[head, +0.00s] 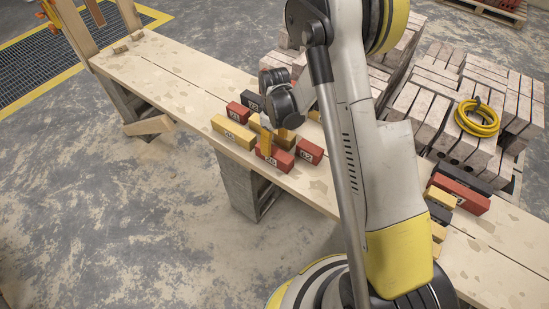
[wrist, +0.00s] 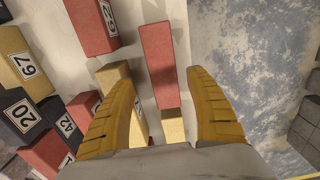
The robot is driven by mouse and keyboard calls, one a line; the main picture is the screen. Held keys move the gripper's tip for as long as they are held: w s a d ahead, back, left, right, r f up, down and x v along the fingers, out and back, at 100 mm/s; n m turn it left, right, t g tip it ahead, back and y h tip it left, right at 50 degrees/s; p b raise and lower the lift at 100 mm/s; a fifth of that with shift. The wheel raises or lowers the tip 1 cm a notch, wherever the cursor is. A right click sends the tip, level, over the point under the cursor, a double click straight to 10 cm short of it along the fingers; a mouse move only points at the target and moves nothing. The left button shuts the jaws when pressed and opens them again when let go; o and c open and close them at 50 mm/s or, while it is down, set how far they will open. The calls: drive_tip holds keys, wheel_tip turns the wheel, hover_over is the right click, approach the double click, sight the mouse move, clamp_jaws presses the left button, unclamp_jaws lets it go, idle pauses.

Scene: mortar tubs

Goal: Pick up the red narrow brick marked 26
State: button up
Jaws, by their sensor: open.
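The red narrow brick (head: 274,158), its label apparently reading 26, lies near the front edge of the plank bench. In the wrist view a long red brick (wrist: 158,60), seen from above, lies ahead of and between the fingertips; its label is hidden there. It appears to be the same brick. My gripper (wrist: 159,78) is open, with yellow fingers on either side of the brick's near end and nothing held. In the head view my gripper (head: 267,140) hangs just above and behind the brick; part of it is hidden by the arm.
A red brick marked 62 (wrist: 93,25) stands close by on the left in the wrist view. Yellow bricks (wrist: 172,125) lie beneath the gripper. A yellow brick (head: 233,132) and a black brick (head: 251,100) crowd the left side. The bench edge drops to the floor (wrist: 235,45).

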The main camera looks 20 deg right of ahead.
sight(274, 151)
drive_tip(key=f, duration=0.1)
drive_tip(key=f+b, duration=0.1)
drive_tip(key=f, duration=0.1)
drive_tip(key=f+b, duration=0.1)
drive_tip(key=shift+s+a+f, duration=0.15)
drive_tip(key=shift+s+f, duration=0.1)
drive_tip(key=shift+r, duration=0.15)
drive_tip(key=shift+c, duration=0.5)
clamp_jaws()
drive_tip(key=shift+r, duration=0.15)
